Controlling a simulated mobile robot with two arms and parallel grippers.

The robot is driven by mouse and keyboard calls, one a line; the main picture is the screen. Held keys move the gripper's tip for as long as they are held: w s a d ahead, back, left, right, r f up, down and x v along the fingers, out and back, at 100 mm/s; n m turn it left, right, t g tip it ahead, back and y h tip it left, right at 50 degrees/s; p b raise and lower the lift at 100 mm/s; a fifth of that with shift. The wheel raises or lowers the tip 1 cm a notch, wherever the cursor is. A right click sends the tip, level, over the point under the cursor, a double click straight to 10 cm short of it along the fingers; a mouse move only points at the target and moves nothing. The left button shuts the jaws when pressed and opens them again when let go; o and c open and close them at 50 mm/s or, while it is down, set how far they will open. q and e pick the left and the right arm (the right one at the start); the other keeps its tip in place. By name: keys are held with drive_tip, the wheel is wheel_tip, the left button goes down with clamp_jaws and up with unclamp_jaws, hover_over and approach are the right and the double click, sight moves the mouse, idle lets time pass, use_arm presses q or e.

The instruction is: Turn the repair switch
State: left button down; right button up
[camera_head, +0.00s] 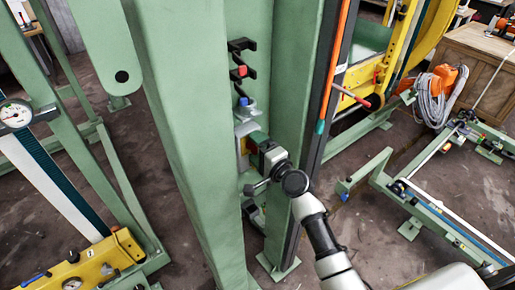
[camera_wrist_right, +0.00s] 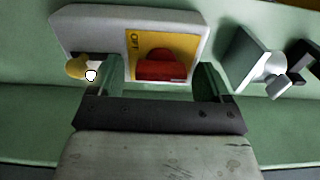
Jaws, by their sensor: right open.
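The repair switch is a red knob (camera_wrist_right: 162,66) on a yellow plate (camera_wrist_right: 133,42) marked OFF, set on a grey box (camera_wrist_right: 88,28), in the right wrist view. In the head view a bit of the yellow plate (camera_head: 244,147) shows on the green column, mostly hidden by my right gripper. My right gripper (camera_wrist_right: 161,82) is open, with one green finger on each side of the red knob. I cannot tell whether the fingers touch it. It also shows in the head view (camera_head: 257,141), pointing at the column. My left gripper is out of view.
Above the switch, the green column (camera_head: 182,100) carries a blue button (camera_head: 243,101), a red button (camera_head: 241,71) and black brackets (camera_head: 240,45). A brass-coloured part (camera_wrist_right: 76,67) sits beside the box. An orange and green bar (camera_head: 331,70) stands to the right.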

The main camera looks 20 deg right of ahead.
drive_tip(key=b+v, duration=0.2)
drive_tip(key=v, duration=0.8)
drive_tip(key=shift+s, duration=0.4)
drive_tip(key=shift+d, duration=0.15)
